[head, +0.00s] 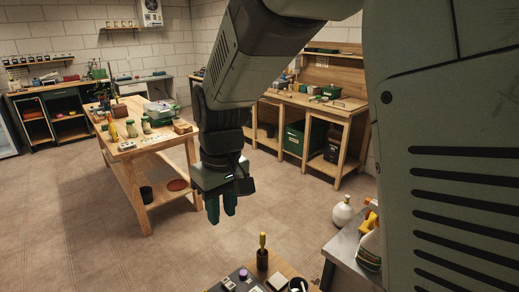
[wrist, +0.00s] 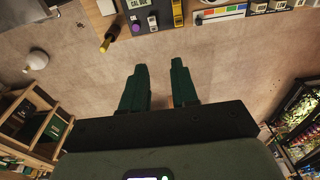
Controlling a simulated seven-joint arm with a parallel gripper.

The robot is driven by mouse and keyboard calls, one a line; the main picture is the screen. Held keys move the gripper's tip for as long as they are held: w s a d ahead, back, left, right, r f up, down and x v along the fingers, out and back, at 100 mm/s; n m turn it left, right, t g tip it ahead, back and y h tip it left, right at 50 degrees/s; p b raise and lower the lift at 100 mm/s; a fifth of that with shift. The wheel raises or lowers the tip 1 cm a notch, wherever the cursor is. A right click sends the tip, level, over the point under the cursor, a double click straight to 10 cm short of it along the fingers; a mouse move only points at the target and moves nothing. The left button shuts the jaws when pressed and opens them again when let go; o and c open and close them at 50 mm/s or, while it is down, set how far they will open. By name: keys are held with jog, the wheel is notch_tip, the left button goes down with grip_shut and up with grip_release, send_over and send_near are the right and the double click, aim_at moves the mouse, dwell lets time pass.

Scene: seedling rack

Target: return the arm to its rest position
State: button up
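My gripper (head: 221,206) hangs in the middle of the head view, pointing down in the air over open floor. Its two dark green fingers stand apart. In the wrist view my gripper (wrist: 160,82) shows a clear gap between the fingers, with only bare floor behind it. It holds nothing and touches nothing that I can see. My arm comes down to it from the top of the head view.
A wooden bench (head: 135,155) with bottles stands beyond, to the left. A workbench (head: 345,112) lines the back right. A near table at the bottom carries a yellow-handled tool (head: 262,240). A white round bottle (head: 342,212) stands at right. The floor (head: 90,230) at left is free.

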jog(key=o, duration=0.7)
jog(key=shift+g+h, duration=0.7)
jog(key=shift+h, duration=0.1)
jog(key=a+f, duration=0.1)
jog(key=a, duration=0.1)
jog(key=a+f, duration=0.1)
jog(key=a, duration=0.1)
jog(key=s+a+f, duration=0.1)
jog(key=a, duration=0.1)
jog(key=shift+a+f, duration=0.1)
jog(key=shift+a, duration=0.15)
jog(key=shift+o, duration=1.3)
jog(key=shift+a+f, duration=0.15)
jog(key=shift+f, duration=0.15)
jog(key=o, duration=0.3)
jog(key=f, duration=0.6)
jog(key=s+f, duration=0.1)
jog(key=f, duration=0.2)
jog(key=shift+d+f, duration=0.2)
jog(key=shift+d, duration=0.2)
jog(key=r, duration=0.6)
jog(key=w+r, duration=0.1)
jog(key=r, duration=0.3)
jog(key=shift+a, duration=0.4)
grip_shut()
